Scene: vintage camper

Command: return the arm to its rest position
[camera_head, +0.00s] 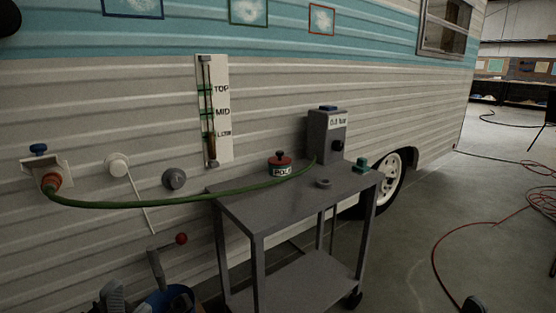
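Dark and blue parts at the bottom left edge look like part of my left arm, cut off by the frame. I cannot make out its fingertips or whether it holds anything. A small dark shape at the bottom right edge may be part of my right arm. No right gripper fingers show. A grey lever (156,268) with a red knob (181,238) stands just above the dark parts at the left.
A grey cart (265,220) carries a red-lidded can (280,166), a grey box (326,136), a grey ring (323,183) and a green-topped item (361,165). A green hose (150,202) runs from the camper wall fitting (50,175) over the cart. Red hose (436,250) lies on open floor right.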

